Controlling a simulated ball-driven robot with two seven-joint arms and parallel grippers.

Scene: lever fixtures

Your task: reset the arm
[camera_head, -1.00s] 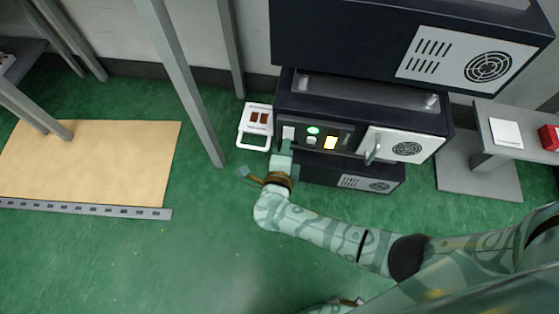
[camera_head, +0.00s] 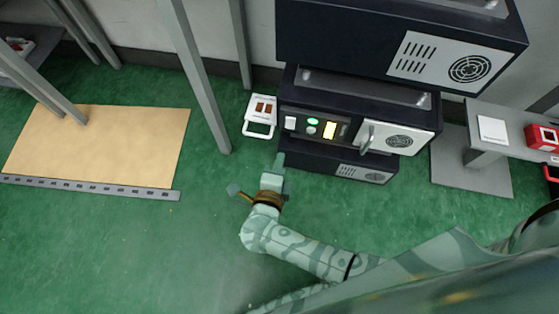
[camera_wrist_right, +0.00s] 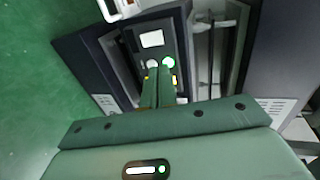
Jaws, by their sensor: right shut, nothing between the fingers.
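My right gripper (camera_head: 279,160) is shut and empty. In the head view it is in front of and below the control panel of the middle dark unit (camera_head: 360,95), apart from the panel. The panel shows a white switch (camera_head: 290,123), a lit green button (camera_head: 313,121), a grey button (camera_head: 311,130) and a lit yellow button (camera_head: 330,130). In the right wrist view the shut fingers (camera_wrist_right: 158,86) cover the lower part of the panel, and the green light (camera_wrist_right: 169,62) shows above them. My left gripper is not in view.
A white box with a handle (camera_head: 260,114) stands left of the unit. A lever handle (camera_head: 367,138) sits on the unit's pale right front. A grey bench (camera_head: 500,145) with a red box (camera_head: 543,137) is at right. Grey posts (camera_head: 199,75) and a tan mat (camera_head: 105,145) are at left, with clear green floor between.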

